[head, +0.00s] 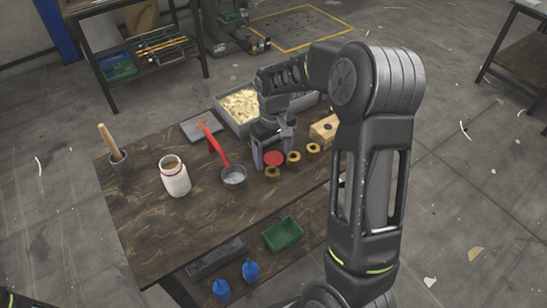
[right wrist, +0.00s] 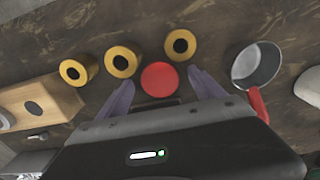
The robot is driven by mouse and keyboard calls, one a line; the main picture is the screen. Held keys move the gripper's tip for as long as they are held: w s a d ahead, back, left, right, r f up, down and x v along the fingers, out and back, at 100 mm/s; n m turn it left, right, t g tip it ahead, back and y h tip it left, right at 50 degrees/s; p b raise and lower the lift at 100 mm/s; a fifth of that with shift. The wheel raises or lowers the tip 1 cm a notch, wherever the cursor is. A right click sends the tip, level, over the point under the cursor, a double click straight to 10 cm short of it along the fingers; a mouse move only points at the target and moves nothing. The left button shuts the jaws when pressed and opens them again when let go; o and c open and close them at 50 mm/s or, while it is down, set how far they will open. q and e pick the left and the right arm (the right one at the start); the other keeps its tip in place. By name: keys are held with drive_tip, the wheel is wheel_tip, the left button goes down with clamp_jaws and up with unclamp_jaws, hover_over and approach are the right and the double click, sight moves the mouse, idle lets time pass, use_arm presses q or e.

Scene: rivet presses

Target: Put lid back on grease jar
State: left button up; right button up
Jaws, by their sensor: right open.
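The grease jar (head: 174,180) is a white jar with a red band near its neck. It stands upright and open on the left part of the bench, with brown grease showing in its mouth. The red round lid (head: 273,158) appears to lie flat on the bench, right of the jar. My right gripper (head: 272,155) is open above the lid, its purple fingers on either side. In the right wrist view the lid (right wrist: 160,79) sits between the spread fingertips (right wrist: 162,78), with no visible contact. My left gripper is out of view.
Several brass rings (head: 293,158) lie close to the lid. A grey metal cup (head: 233,177) with a red handle stands between jar and lid. The front left bench is clear.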

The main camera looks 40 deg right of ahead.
idle(0.6)
drive_tip(key=c, duration=1.4)
